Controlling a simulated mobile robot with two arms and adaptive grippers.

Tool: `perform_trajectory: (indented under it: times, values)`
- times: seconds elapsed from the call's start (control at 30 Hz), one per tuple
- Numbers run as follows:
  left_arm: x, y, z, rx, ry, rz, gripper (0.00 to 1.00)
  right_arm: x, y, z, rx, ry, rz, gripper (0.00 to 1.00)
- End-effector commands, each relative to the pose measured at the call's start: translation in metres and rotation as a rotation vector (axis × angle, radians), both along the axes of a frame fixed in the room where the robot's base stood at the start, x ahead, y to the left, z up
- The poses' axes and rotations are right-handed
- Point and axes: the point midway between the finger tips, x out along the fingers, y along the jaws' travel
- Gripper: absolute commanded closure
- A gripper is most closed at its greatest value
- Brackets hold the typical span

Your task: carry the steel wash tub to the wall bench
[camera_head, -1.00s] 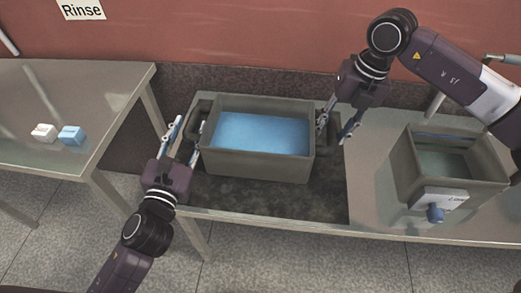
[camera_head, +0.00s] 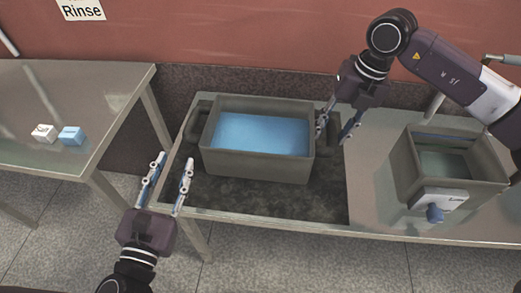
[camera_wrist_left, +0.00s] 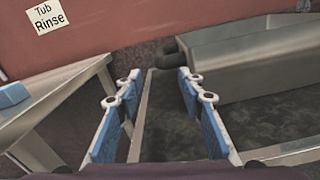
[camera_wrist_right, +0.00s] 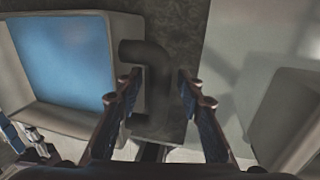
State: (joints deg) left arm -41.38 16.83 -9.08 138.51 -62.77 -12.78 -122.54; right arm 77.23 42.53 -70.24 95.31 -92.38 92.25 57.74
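The steel wash tub (camera_head: 258,167) is a grey rectangular tub with blue liquid in it. It rests on the dark recessed area of a metal bench. It has a dark handle on each side; the left wrist view shows the left one (camera_wrist_left: 170,64) and the right wrist view the right one (camera_wrist_right: 150,80). My left gripper (camera_head: 172,160) is open and empty, in front and left of the tub, apart from its handle. My right gripper (camera_head: 338,120) is open at the tub's right handle; I cannot tell whether it touches it.
A metal table (camera_head: 110,85) at the left bears a white block (camera_head: 43,133) and a blue block (camera_head: 72,135), with much bare top. A second grey bin (camera_head: 460,190) with a blue-knobbed fitting stands right of the tub. A "Rinse" sign (camera_head: 82,10) hangs on the red wall.

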Motion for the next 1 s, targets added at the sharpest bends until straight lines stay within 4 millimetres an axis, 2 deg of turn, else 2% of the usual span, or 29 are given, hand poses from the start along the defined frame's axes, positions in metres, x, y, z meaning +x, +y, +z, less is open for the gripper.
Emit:
perform_trajectory:
  times: [0.17, 0.27, 0.7, 0.83, 1.0]
  values:
    - [-0.008, 0.001, -0.001, 0.001, 0.004, 0.001, 0.64, 0.0, 0.0, 0.001, 0.0, -0.001, 0.0, 0.65]
    - [-0.009, 0.001, -0.001, 0.002, 0.003, 0.0, 0.64, 0.001, -0.002, 0.01, 0.001, -0.003, -0.002, 0.65]
    - [-0.008, 0.001, -0.001, 0.002, 0.003, 0.0, 0.64, -0.001, -0.018, 0.094, 0.002, -0.004, -0.001, 0.65]
    - [-0.008, 0.001, -0.001, 0.002, 0.003, 0.0, 0.64, -0.002, -0.022, 0.11, 0.001, -0.002, 0.0, 0.65]
    - [-0.008, 0.001, -0.001, 0.002, 0.003, 0.0, 0.64, -0.003, -0.023, 0.117, 0.0, 0.0, 0.001, 0.65]
